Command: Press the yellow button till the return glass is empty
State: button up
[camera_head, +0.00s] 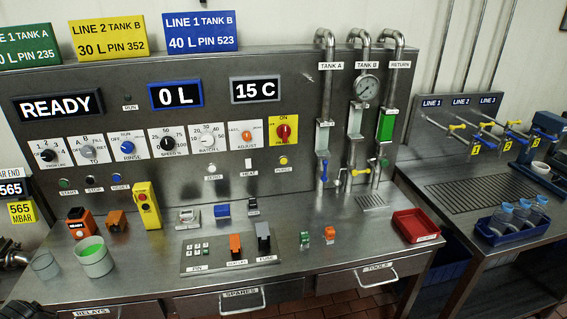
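The tank A glass (323,136) and tank B glass (355,122) look pale, without green. My gripper is not in view, so its state and its distance from the button are not shown.
The steel bench holds a yellow hand box (146,205), an orange box (79,225), a cup of green liquid (93,256), a clear glass (45,265), a keypad plate (232,251) and a red tray (415,226). Blue and yellow valve handles stick out below the sight glasses.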

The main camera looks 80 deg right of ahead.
grip_shut()
dwell(1.4)
